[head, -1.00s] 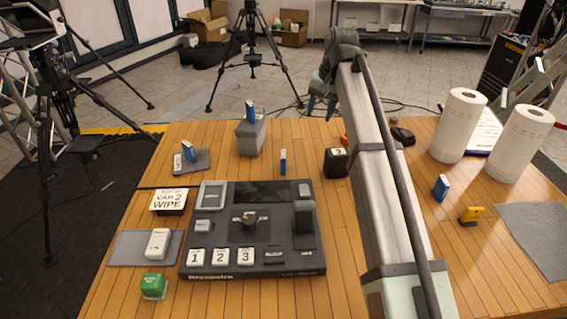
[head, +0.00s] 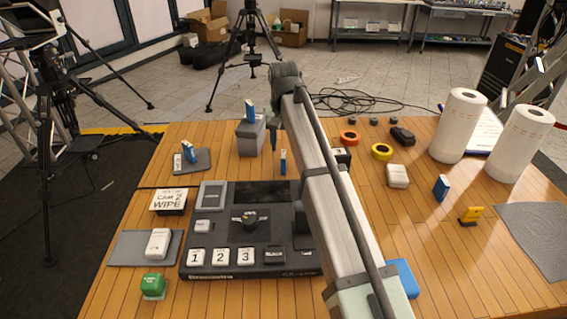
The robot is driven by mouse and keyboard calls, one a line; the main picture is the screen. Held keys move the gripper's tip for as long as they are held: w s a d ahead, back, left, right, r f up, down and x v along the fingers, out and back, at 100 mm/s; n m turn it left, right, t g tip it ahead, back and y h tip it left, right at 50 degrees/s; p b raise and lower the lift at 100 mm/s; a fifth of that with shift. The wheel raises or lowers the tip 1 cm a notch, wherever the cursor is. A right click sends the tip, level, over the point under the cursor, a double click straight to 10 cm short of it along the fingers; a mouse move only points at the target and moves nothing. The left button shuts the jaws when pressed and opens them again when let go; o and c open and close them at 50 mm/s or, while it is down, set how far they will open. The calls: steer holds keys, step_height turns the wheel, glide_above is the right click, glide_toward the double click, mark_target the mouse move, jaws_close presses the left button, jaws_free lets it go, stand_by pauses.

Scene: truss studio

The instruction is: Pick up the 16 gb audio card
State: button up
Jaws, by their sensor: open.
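Several small blue-and-white cards stand about the table, and their print is too small to tell which is the 16 gb audio card. One card (head: 250,113) stands on a grey box (head: 250,138) at the back. Another card (head: 189,152) stands on a grey pad at the left. A third card (head: 283,162) stands on bare wood behind the black console, and a further card (head: 441,187) stands at the right. My gripper (head: 274,138) hangs open just right of the grey box, behind the third card in the picture, partly hidden by my arm.
The black switcher console (head: 235,270) fills the front left. Two paper rolls (head: 459,125), tape rings (head: 382,152), a white box (head: 397,176) and a yellow item (head: 471,215) are at the right. A blue item (head: 402,276) shows beside my arm.

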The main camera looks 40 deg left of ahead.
mark_target(283, 162)
steer(key=shift+f, duration=3.75)
steer(key=shift+c, duration=0.2)
jaws_close()
